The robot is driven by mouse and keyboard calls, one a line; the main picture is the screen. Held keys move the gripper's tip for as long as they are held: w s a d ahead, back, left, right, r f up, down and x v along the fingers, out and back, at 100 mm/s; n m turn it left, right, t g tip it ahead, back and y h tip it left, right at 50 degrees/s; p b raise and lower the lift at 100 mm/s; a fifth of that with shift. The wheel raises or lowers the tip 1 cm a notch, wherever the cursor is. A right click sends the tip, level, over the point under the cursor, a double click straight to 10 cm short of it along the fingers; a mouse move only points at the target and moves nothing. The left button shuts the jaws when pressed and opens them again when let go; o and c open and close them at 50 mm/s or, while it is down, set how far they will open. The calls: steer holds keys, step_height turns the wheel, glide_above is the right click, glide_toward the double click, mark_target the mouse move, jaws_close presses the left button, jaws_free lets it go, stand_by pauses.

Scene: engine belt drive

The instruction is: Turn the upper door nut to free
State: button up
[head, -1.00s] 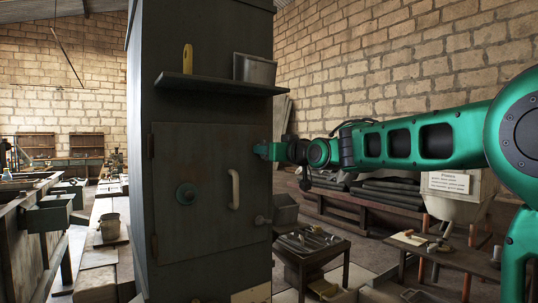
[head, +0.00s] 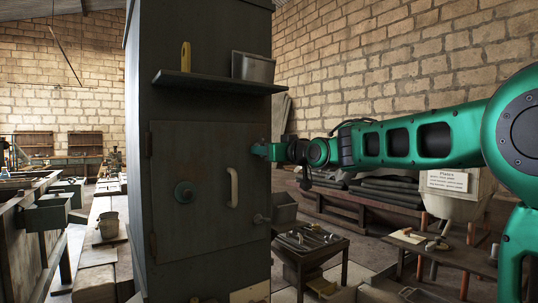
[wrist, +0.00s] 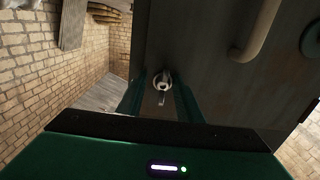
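The dark grey cabinet door (head: 205,165) is shut, with a white curved handle (head: 232,187) and a round teal knob (head: 184,192). My gripper (head: 262,150) is at the upper right edge of the door, in front of the upper nut, which it hides in the head view. In the wrist view the upper door nut (wrist: 162,80) is a small metal piece with a light ring, between the two fingertips. The fingers stand apart on either side of it, with dark gaps showing; contact is not clear. The lower door nut (head: 261,219) sits lower on the same edge.
A shelf (head: 220,83) above the door juts out and carries a yellow-handled thing (head: 186,56) and a metal box (head: 253,67). A low table with parts (head: 310,242) stands to the right of the cabinet. My arm reaches in from the right.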

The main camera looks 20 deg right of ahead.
steer(key=shift+s+a+r, duration=0.15)
steer(key=shift+a+r, duration=0.15)
steer(key=shift+a, duration=0.05)
steer(key=v, duration=1)
steer(key=shift+s+d+f, duration=0.2)
steer(key=shift+d+f, duration=0.15)
steer(key=shift+d, duration=0.1)
steer(key=s+d+f+m+g+h, duration=0.2)
steer(key=s+d+f, duration=0.2)
steer(key=f, duration=0.4)
steer(key=s+d+f+m+g+h, duration=0.1)
steer(key=s+d+f+g+h, duration=0.2)
steer(key=f, duration=0.5)
steer(key=s+d+f+m+g+h, duration=0.1)
steer(key=s+d+f+m+g, duration=0.1)
steer(key=s+d+f, duration=0.5)
steer(key=s+f+m+g, duration=0.1)
steer(key=s+f+g, duration=0.2)
steer(key=s, duration=0.6)
steer(key=s+d+f+m+g, duration=0.1)
steer(key=s+f+m+g, duration=0.1)
steer(key=s+f, duration=0.6)
steer(key=s+f+m+g, duration=0.2)
steer(key=s+f+g, duration=0.3)
steer(key=s, duration=0.5)
steer(key=shift+d+f+y, duration=0.25)
steer(key=shift+f+y, duration=0.05)
steer(key=shift+f, duration=0.45)
steer(key=shift+w, duration=0.1)
